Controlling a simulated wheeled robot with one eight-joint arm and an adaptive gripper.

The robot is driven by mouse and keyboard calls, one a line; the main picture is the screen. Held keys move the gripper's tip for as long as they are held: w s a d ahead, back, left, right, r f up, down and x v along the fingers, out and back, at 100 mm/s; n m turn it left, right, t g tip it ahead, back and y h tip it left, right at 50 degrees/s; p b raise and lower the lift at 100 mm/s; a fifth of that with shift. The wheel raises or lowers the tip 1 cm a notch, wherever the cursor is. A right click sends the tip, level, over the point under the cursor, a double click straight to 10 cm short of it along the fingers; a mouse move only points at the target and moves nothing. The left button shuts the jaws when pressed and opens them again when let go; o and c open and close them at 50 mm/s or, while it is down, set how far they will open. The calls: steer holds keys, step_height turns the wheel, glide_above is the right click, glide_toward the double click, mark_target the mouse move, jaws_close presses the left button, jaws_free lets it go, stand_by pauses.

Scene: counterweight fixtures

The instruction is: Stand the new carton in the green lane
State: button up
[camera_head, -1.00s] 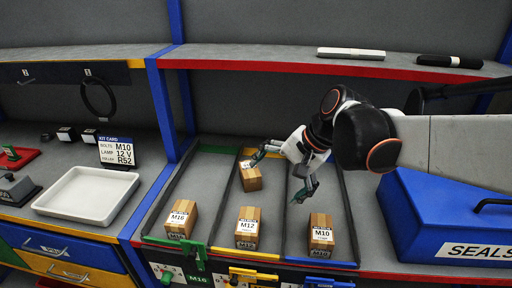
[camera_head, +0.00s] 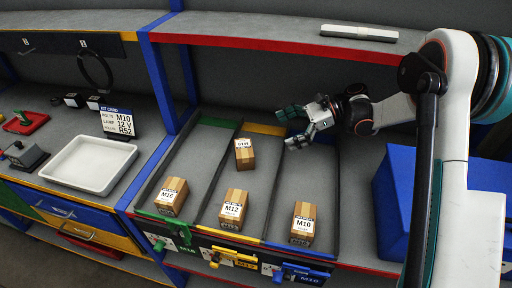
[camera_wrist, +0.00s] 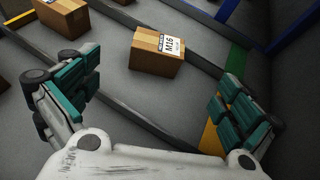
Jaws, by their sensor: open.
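The new carton (camera_head: 244,153), brown with a white label, stands slightly askew toward the back of the middle, yellow-ended lane (camera_head: 264,129). In the wrist view this carton (camera_wrist: 150,60) reads M16 and stands between two dark dividers. The green lane (camera_head: 190,163) is on its left, with another M16 carton (camera_head: 171,197) at its front. My gripper (camera_head: 293,128) is open and empty, right of the new carton and apart from it. In the wrist view, my gripper's teal fingers (camera_wrist: 155,92) are spread wide, with the carton beyond them.
An M12 carton (camera_head: 233,208) stands at the middle lane's front, an M10 carton (camera_head: 303,222) at the right lane's front. Low dividers separate the lanes. A shelf with a red edge (camera_head: 270,47) hangs above. A blue box (camera_head: 392,205) stands right, a white tray (camera_head: 90,165) left.

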mark_target(249, 147)
steer(key=shift+w+f+y, duration=0.2)
steer(key=shift+f+y, duration=0.1)
steer(key=shift+f, duration=0.3)
steer(key=b+x, duration=0.1)
steer(key=x, duration=0.5)
steer(key=b+x, duration=0.1)
steer(key=x, duration=0.6)
steer(key=shift+s+f+b, duration=0.1)
steer(key=shift+s+b, duration=0.1)
steer(key=shift+b, duration=0.1)
steer(key=c, duration=1.6)
step_height(249, 147, up, 10)
steer(key=shift+d+p, duration=0.1)
steer(key=shift+p, duration=1.15)
steer(key=shift+c, duration=0.2)
steer(key=w+d+f+m+t+h+b, duration=0.2)
steer(key=w+d+m+t, duration=0.1)
steer(key=d+m+t, duration=0.85)
steer(key=s+d+m+t+h+b, duration=0.1)
steer(key=s+d+m+t+h, duration=0.1)
steer(key=d, duration=0.7)
steer(key=s+d+r+m+t+h+b, duration=0.1)
steer(key=d+m+h, duration=0.3)
steer(key=d, duration=0.5)
steer(key=shift+s+t+h, duration=0.6)
steer(key=shift+s+t, duration=0.05)
steer(key=shift+t, duration=0.1)
